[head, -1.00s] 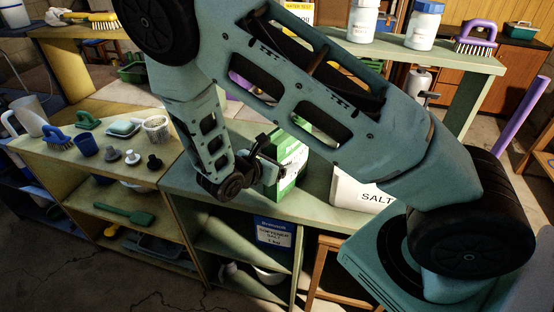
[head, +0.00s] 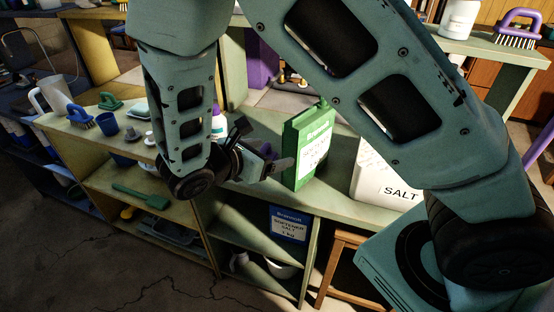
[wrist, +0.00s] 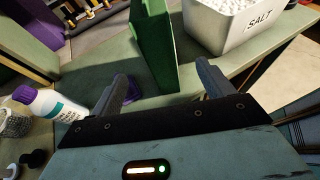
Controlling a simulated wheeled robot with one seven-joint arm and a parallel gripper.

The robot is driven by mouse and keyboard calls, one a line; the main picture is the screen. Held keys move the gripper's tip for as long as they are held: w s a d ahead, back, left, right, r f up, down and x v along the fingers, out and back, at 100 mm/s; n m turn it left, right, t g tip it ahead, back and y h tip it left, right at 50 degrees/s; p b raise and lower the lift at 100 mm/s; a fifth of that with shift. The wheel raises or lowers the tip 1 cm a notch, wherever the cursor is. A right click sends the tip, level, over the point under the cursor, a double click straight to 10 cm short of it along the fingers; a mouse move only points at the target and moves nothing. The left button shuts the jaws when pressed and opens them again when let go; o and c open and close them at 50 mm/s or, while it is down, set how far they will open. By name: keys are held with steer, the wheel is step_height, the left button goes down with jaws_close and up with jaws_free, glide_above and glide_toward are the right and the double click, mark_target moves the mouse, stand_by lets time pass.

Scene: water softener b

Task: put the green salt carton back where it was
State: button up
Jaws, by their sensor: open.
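The green salt carton (head: 309,147) stands upright on the green bench top (head: 338,190), left of a white bin marked SALT. My gripper (head: 283,166) is beside the carton's left side in the head view, with its fingers apart. In the wrist view my gripper (wrist: 165,85) is open and empty. The carton (wrist: 153,45) stands ahead of the fingertips there, apart from them, in line with the gap between them. Its top is cut off by the frame edge.
The white SALT bin (head: 384,178) stands close on the carton's right. A white bottle with a purple cap (wrist: 48,103) is left of my fingers. A blue softener salt pack (head: 290,224) sits on the shelf below. Purple objects stand behind the bench.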

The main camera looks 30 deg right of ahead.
steer(key=s+a+r+m+g+y, duration=0.1)
steer(key=s+a+r+m+y, duration=0.1)
steer(key=s, duration=0.4)
steer(key=s+a+r+m+g+y, duration=0.1)
steer(key=s+a+r+m+y, duration=0.2)
steer(key=s+a+m+y, duration=0.2)
steer(key=s+a+r+m+g+y, duration=0.1)
steer(key=s+a+m+y, duration=0.3)
steer(key=s, duration=0.5)
steer(key=r+m+y, duration=0.1)
steer(key=m+y, duration=0.1)
steer(key=shift+r+y, duration=0.3)
steer(key=shift+f+b, duration=0.8)
